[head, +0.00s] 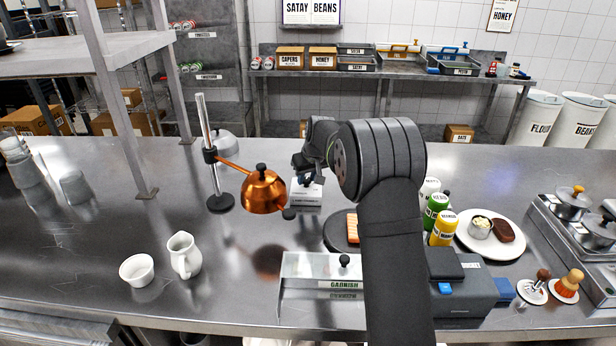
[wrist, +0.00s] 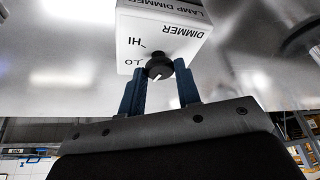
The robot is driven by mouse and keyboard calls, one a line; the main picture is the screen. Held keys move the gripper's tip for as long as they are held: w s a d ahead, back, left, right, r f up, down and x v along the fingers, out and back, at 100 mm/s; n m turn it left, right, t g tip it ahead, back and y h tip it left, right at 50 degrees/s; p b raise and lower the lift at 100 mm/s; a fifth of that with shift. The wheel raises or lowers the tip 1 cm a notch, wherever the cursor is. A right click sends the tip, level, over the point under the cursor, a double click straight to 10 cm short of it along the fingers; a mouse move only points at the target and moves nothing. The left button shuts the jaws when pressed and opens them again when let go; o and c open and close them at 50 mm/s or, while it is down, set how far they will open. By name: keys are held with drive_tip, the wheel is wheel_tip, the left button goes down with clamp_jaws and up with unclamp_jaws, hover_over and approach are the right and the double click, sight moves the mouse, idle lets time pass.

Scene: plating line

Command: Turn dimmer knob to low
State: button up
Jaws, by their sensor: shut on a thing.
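The lamp dimmer is a white box (wrist: 160,32) labelled DIMMER, with HI and LO marks, upside down in the wrist view. Its round black dimmer knob (wrist: 159,66) carries a small white mark at its lower edge in that view. My gripper (wrist: 160,82) has its two blue fingers on either side of the knob and is shut on it.
A white jug (head: 184,255) and a ramekin (head: 138,270) sit front left. The counter between jug and lamp is clear.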

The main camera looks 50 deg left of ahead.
drive_tip(key=m+t, duration=0.1)
drive_tip(key=m, duration=0.1)
drive_tip(key=m+h, duration=0.1)
drive_tip(key=m, duration=0.2)
drive_tip(key=shift+s+a+t, duration=0.1)
drive_tip(key=shift+s+t, duration=0.1)
drive_tip(key=shift+t, duration=0.2)
drive_tip(key=shift+m, duration=0.3)
drive_tip(key=o, duration=1)
drive_tip(key=shift+c, duration=0.2)
drive_tip(key=v, duration=1.7)
drive_tip(key=shift+r, duration=0.25)
drive_tip(key=shift+a, duration=0.1)
